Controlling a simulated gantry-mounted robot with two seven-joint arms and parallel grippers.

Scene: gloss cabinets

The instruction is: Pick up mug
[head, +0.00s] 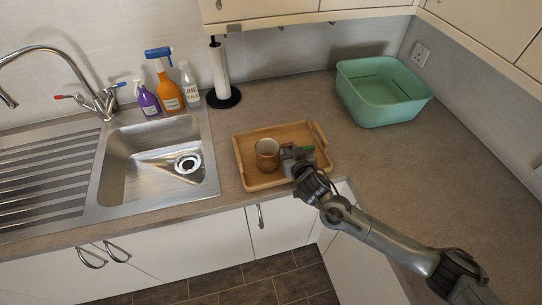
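A brown mug with a pale inside (267,154) stands upright on a wooden tray (245,172) on the counter. My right gripper (287,156) is over the tray, close against the mug's right side. The fingertips are small and partly hidden by the gripper's own body, so I cannot tell whether they touch the mug or how far apart they are. My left gripper is not in the view.
A sink (122,178) with a tap (102,100) is to the left. Spray bottles (165,88) and a paper towel holder (220,72) stand behind it. A green basin (388,112) sits at the back right. The counter right of the tray is mostly clear.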

